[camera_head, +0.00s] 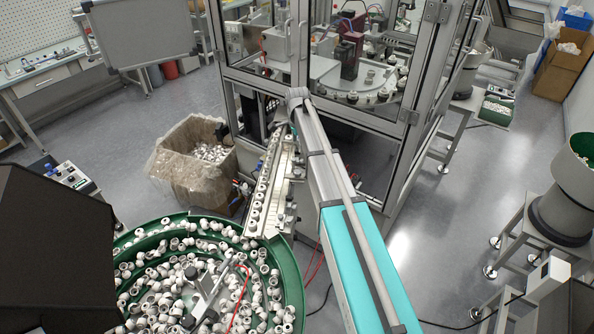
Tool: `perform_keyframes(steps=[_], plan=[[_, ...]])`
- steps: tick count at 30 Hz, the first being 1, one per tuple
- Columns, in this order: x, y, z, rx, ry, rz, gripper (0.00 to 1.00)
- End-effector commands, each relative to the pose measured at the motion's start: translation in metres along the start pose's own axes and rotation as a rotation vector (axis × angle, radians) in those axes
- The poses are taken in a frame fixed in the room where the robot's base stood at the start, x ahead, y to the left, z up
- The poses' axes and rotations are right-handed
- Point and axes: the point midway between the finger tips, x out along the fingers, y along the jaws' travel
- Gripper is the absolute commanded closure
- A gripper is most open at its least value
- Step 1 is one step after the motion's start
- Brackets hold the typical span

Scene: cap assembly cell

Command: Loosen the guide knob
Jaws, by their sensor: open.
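A feed track (268,180) runs from the green bowl up to the glazed machine, with a row of white caps along it. Small dark and metal fittings (290,205) sit along the track's right side. They are too small to tell which is the guide knob. A long teal and grey beam (352,240) passes close to the right of the track and hides what lies behind it. I cannot make out my gripper or its fingers in this view.
A green bowl (297,277) full of white caps stands at lower left. A lined carton (178,178) of caps is left of the track. The framed glass machine (418,70) stands behind. A dark block (50,250) covers the lower left. Clear floor (455,215) lies at right.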

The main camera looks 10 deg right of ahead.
Motion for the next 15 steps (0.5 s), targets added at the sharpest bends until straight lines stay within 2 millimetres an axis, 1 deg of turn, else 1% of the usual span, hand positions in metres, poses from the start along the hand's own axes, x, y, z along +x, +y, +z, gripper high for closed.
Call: perform_keyframes(steps=[8, 15], plan=[[0.008, -0.001, 0.003, -0.005, 0.0, 0.0, 0.19], [0.023, -0.001, 0.003, -0.006, 0.0, 0.0, 0.19]])
